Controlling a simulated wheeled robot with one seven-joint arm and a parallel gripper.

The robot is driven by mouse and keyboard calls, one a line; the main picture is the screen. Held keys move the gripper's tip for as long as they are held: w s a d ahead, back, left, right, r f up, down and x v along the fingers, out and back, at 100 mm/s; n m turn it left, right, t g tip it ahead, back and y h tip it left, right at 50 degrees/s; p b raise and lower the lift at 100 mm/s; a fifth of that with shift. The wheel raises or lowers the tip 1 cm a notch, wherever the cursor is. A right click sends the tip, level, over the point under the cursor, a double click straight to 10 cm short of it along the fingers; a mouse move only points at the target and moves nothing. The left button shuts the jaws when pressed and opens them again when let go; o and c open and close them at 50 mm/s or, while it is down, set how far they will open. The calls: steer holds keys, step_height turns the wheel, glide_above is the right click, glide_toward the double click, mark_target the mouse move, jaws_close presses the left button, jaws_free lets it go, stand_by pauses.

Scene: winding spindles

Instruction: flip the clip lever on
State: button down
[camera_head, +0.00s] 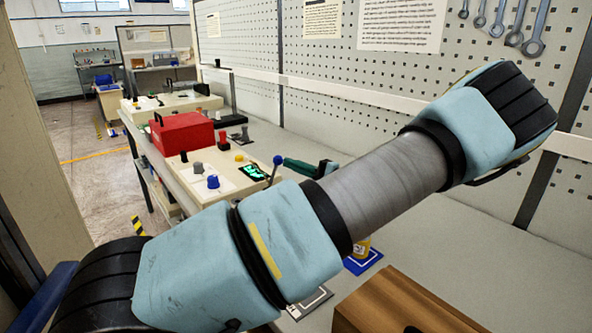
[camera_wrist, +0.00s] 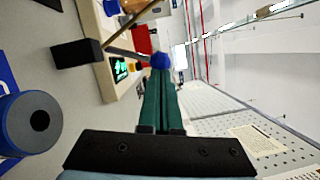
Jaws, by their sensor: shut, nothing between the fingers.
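The clip lever is a thin rod with a blue ball (camera_head: 277,160) at its tip, standing up from the bench at the near end of the beige panel. In the wrist view the blue ball (camera_wrist: 160,61) ends a rod that runs from a black block (camera_wrist: 78,53). My gripper (camera_head: 289,163) has dark green fingers, shut and empty, just right of the ball in the head view. In the wrist view my gripper's fingertips (camera_wrist: 160,72) are right at the ball; I cannot tell whether they touch it. The lever's base is hidden behind my arm in the head view.
A red box (camera_head: 183,132), a green-lit display (camera_head: 252,172) and a blue knob (camera_head: 213,182) are on the panel. A wooden box (camera_head: 400,305) stands at the front. A blue-rimmed grey cylinder (camera_wrist: 38,121) is at left in the wrist view. A pegboard (camera_head: 335,60) backs the bench.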

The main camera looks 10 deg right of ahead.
steer(key=n, duration=0.1)
steer(key=s+a+r+n+g+b, duration=0.1)
steer(key=shift+a+n+h, duration=0.25)
steer(key=shift+n+h, duration=0.05)
steer(key=shift+n, duration=0.1)
steer(key=s+a+n+h+b, duration=0.3)
steer(key=a+n+b, duration=0.2)
steer(key=n+b, duration=0.2)
steer(key=shift+a+r+n+g+b, duration=0.2)
steer(key=shift+a+n+g+b, duration=0.15)
steer(key=shift+b, duration=0.2)
steer(key=shift+d, duration=0.1)
